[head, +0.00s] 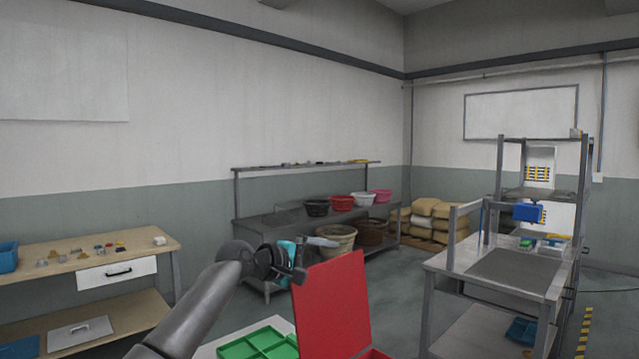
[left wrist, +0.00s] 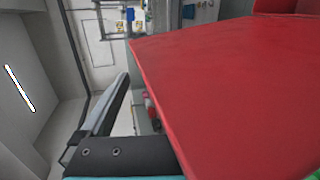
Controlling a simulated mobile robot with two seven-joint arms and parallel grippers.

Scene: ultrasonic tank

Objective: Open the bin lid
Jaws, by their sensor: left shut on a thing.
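The red bin lid (head: 334,302) stands raised, near upright, at the bottom middle of the head view. A red part of the bin (head: 376,354) shows at its foot, and most of the bin is below the picture. My left gripper (head: 302,262) is at the lid's upper left corner, shut on the lid. In the left wrist view the lid (left wrist: 235,85) fills the right side, with one dark finger (left wrist: 108,112) beside its edge. The other finger is not clearly seen. My right gripper is not in view.
A green divided tray (head: 262,344) lies on a white surface left of the bin. A wooden table (head: 130,248) with small parts stands at left, a grey bench (head: 270,222) with bowls behind. A metal workbench (head: 500,290) stands at right. Floor between is clear.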

